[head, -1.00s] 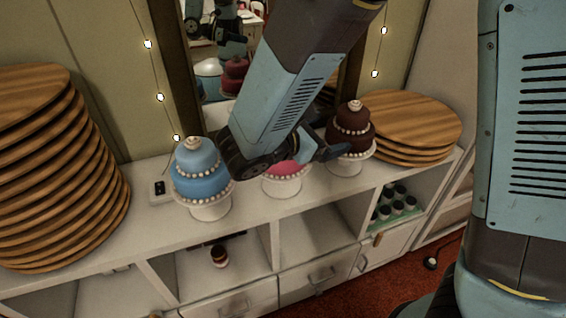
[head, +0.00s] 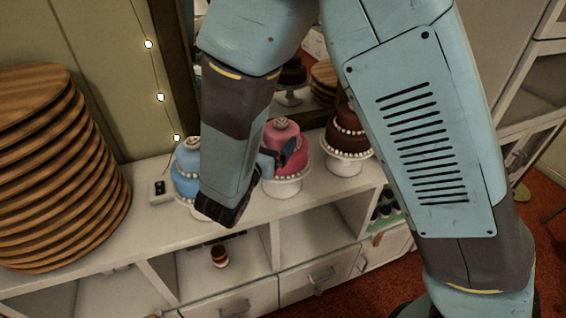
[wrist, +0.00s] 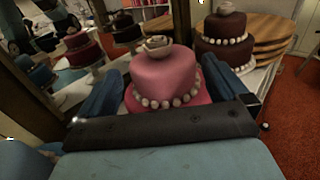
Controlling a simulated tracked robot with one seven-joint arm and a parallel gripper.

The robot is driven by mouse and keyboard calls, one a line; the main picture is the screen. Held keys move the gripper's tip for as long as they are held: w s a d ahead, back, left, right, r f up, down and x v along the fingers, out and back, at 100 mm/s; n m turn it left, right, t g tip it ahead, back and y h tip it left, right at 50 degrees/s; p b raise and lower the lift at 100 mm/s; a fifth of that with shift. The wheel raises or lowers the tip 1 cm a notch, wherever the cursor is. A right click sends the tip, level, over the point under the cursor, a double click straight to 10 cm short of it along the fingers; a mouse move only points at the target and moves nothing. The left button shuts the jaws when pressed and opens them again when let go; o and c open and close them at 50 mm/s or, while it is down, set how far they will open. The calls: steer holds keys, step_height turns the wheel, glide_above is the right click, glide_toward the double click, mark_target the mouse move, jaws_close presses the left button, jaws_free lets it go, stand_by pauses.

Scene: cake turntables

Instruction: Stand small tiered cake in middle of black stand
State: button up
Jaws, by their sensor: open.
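A pink two-tier cake (head: 288,150) with white beads and a swirl on top stands on a white pedestal stand (head: 284,186) on the shelf top. My gripper (head: 278,158) is open at its front left. In the wrist view the pink cake (wrist: 165,78) stands upright between my two spread blue fingers (wrist: 164,68); I cannot tell whether they touch it. A small brown-and-cream cake-like item (head: 219,256) sits in the open compartment below. I cannot make out a black stand with certainty.
A blue cake (head: 186,167), partly behind my arm, is left of the pink one. A dark brown cake (head: 346,131) is close on its right. A stack of wooden boards (head: 60,175) fills the left end. A mirror stands behind.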

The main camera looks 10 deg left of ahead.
mark_target(282, 124)
steer(key=shift+r+x, duration=0.15)
steer(key=shift+x, duration=1.55)
steer(key=shift+r+x, duration=0.15)
steer(key=shift+x, duration=1.6)
steer(key=shift+c, duration=0.3)
jaws_close()
